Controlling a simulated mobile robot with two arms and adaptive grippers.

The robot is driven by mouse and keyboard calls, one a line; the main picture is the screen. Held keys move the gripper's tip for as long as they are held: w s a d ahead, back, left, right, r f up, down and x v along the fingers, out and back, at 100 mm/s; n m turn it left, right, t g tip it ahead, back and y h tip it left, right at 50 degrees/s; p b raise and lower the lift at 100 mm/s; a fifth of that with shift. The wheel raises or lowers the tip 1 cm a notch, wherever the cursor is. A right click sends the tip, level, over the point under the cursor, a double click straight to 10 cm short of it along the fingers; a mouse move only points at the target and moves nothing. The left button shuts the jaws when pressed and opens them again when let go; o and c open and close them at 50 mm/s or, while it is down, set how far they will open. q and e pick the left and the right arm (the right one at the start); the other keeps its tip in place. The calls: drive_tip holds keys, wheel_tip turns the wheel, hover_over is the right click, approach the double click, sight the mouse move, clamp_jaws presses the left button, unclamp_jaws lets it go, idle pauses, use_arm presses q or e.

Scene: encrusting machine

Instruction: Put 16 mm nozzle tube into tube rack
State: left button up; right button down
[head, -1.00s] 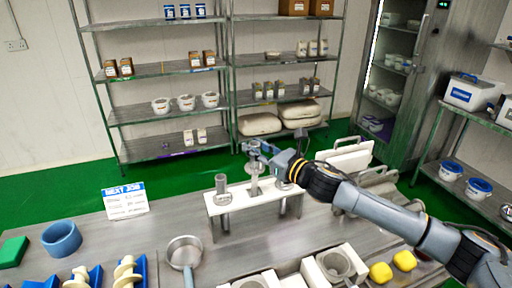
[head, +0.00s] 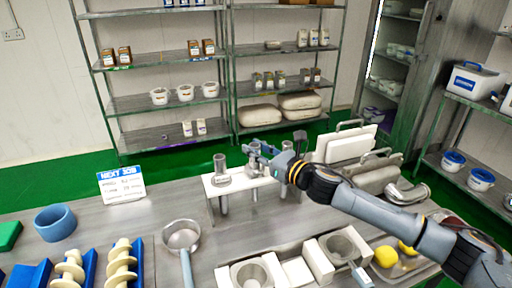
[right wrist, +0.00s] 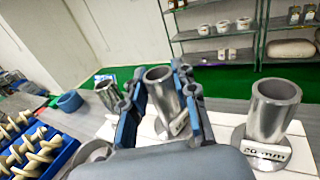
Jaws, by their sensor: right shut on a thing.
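The white tube rack (head: 237,184) stands on the steel table in the head view. My right gripper (head: 257,151) is over its middle and shut on a grey metal nozzle tube (right wrist: 160,92), which stands nearly upright between the fingers in the right wrist view. The tube's label is mostly hidden. Its lower end seems to show under the rack top in the head view, so it appears to sit in the middle place. Another tube (head: 220,167) stands in the rack's left place. A tube marked 20 mm (right wrist: 270,115) stands at the right. My left gripper is out of view.
A pan (head: 181,236), a blue ring (head: 55,222), white augers (head: 121,266) and a NEXT JOB sign (head: 121,186) are left of the rack. White blocks with metal cups (head: 250,275) lie in front.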

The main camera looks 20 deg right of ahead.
drive_tip(key=shift+f+b, duration=0.35)
drive_tip(key=shift+f, duration=0.3)
drive_tip(key=c, duration=0.8)
unclamp_jaws()
drive_tip(key=shift+o, duration=0.2)
drive_tip(key=shift+v, duration=1.3)
drive_tip(key=b+v, duration=0.1)
drive_tip(key=v, duration=0.4)
drive_tip(key=shift+b, duration=0.3)
